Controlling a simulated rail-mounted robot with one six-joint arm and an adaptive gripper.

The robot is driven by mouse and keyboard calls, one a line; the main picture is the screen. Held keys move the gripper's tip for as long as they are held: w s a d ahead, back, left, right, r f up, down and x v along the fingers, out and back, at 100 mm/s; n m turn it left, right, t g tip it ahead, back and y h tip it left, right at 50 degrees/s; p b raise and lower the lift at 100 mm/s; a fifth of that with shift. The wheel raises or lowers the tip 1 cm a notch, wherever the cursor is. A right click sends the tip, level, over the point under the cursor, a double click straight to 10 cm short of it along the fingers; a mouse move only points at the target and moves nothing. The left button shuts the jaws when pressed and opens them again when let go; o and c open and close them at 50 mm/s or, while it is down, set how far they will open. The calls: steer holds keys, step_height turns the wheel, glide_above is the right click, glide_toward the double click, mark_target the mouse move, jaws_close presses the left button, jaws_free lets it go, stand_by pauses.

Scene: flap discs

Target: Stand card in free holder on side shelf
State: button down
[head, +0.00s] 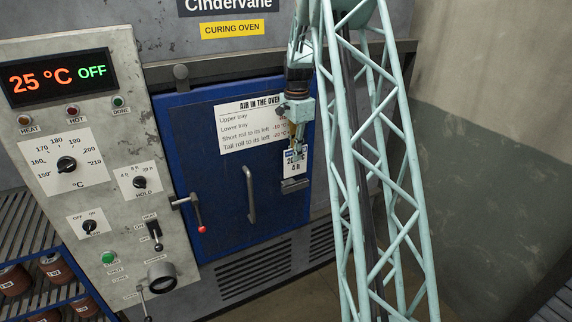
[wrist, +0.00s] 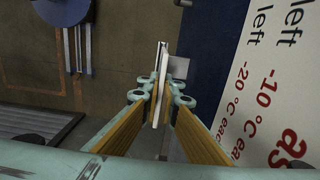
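A white card (head: 295,163) with a blue top edge and the print "4 h" hangs in front of the blue oven door. My gripper (head: 297,149) points down and its fingers are closed on the card's upper part. In the wrist view the card (wrist: 162,62) shows edge-on between the two fingertips (wrist: 162,92). A small grey metal holder (head: 295,186) is on the door just below the card. I cannot tell whether the card's lower edge touches it. No side shelf with a free holder can be made out for certain.
The oven's control panel (head: 85,150) stands at left, with a red-tipped door lever (head: 190,208) and a door handle (head: 251,195). A blue rack (head: 62,308) with brown rolls is at lower left. A slatted surface (head: 556,308) shows at lower right.

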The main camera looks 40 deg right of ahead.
steer(key=a+f+n, duration=0.1)
steer(key=a, duration=0.5)
steer(key=w+a+f+n+b, duration=0.1)
steer(key=a+n, duration=0.1)
steer(key=a, duration=0.5)
steer(key=w+a+f+n, duration=0.1)
steer(key=a+f, duration=0.1)
steer(key=a, duration=0.5)
steer(key=shift+w+n+b, duration=0.1)
steer(key=shift+n+b, duration=0.2)
steer(key=a+f+n+b, duration=0.6)
steer(key=a+f+n, duration=0.2)
steer(key=a, duration=0.5)
steer(key=s+a+f+n+b, duration=0.1)
steer(key=a+f+n+b, duration=0.5)
steer(key=a+f, duration=0.4)
steer(key=a+n, duration=0.1)
steer(key=a, duration=0.2)
steer(key=shift+s+a+n+b, duration=0.15)
steer(key=shift+a+n+b, duration=0.15)
steer(key=shift+n, duration=0.1)
steer(key=shift+a+f, duration=0.1)
